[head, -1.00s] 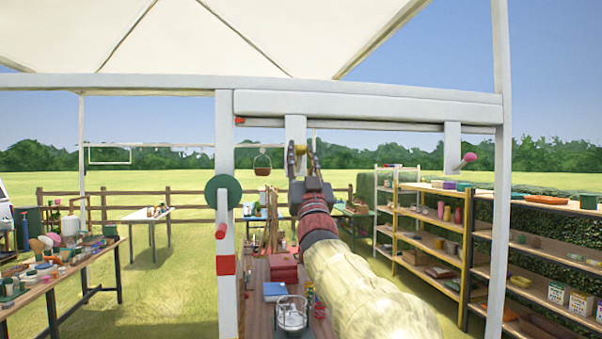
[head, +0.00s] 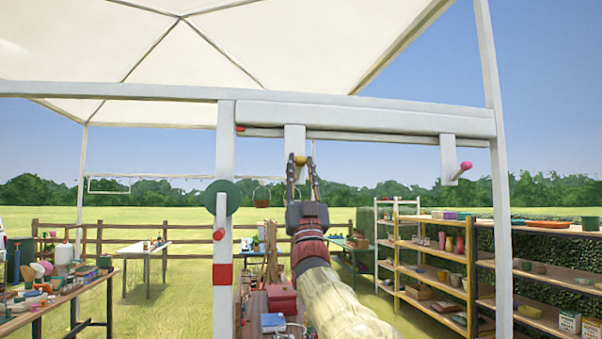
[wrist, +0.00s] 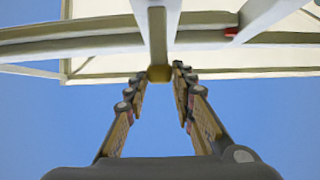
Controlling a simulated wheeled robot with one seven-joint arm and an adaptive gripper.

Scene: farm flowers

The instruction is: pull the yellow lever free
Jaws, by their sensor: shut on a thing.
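The yellow lever's knob (head: 300,160) is at the lower end of a white hanging bracket (head: 294,140) under the white crossbeam. My gripper (head: 303,166) reaches up to it from below, with one finger on each side, and is shut on the knob. In the wrist view the yellow knob (wrist: 159,73) sits between the fingertips (wrist: 160,77), at the end of the white bracket. The fingers hide part of the knob in the head view.
A second white bracket (head: 449,160) with a pink knob (head: 465,166) hangs to the right. A green disc (head: 222,198) with a red-tipped handle is on the left post. Shelves (head: 430,262) stand right, a cluttered table (head: 60,300) left.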

